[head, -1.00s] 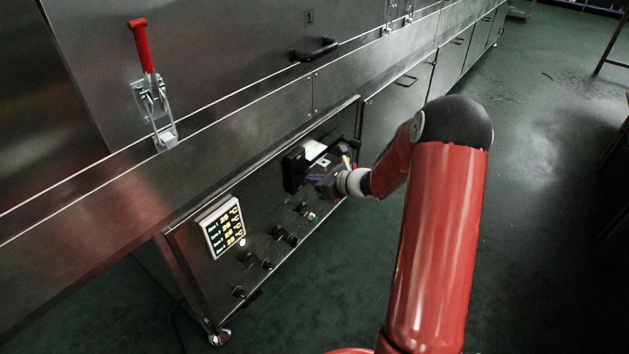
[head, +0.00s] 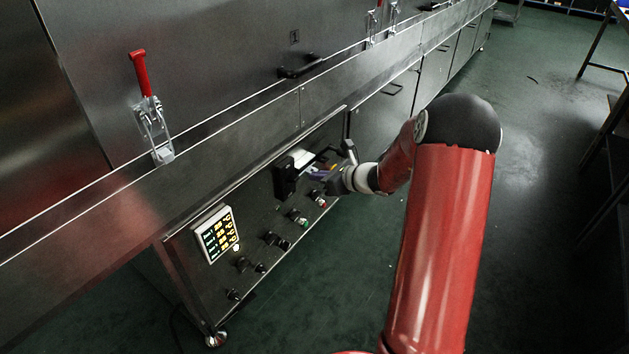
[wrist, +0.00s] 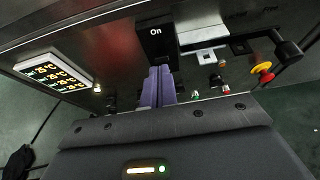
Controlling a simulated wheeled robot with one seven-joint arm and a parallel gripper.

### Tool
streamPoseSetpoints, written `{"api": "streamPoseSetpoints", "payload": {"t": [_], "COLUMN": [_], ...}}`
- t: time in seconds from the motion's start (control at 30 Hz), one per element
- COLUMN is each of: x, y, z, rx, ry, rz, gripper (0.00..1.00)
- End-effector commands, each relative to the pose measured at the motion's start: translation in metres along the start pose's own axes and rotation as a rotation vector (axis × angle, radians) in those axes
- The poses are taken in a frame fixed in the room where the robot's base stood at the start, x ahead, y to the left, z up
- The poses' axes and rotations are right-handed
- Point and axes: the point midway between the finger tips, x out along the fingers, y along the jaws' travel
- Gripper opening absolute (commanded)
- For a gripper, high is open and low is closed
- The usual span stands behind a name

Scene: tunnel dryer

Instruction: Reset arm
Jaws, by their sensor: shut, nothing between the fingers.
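My red arm reaches from the right of the head view to the dryer's control panel (head: 262,215). My gripper (head: 312,172) is in front of the upper right part of that panel, close to a black switch box (head: 284,180). In the wrist view, the purple fingers of my gripper (wrist: 157,72) are together and empty. Their tips point at the black box marked "On" (wrist: 156,36). I cannot tell whether the tips touch it.
A lit display (head: 216,234) and several knobs (head: 276,241) are on the panel. The wrist view shows a yellow and red knob (wrist: 263,71) and a dark handle (wrist: 288,48) at right. A red-handled latch (head: 140,75) is above. Green floor (head: 530,150) lies open at right.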

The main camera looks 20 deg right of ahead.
Motion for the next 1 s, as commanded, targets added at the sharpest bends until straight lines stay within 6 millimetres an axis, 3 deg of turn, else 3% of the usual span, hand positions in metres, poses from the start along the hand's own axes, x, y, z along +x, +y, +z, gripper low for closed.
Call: {"api": "streamPoseSetpoints", "payload": {"t": [0.7,0.77,0.87,1.0], "x": [-0.007,-0.010,-0.021,-0.051], "y": [0.007,0.019,0.053,0.121], "z": [0.014,0.023,0.045,0.074], "rx": [-0.031,-0.093,-0.284,-0.675], "ry": [0.006,0.018,0.058,0.138], "rz": [0.015,0.039,0.114,0.261], "gripper": [0.00,0.00,0.00,0.00]}}
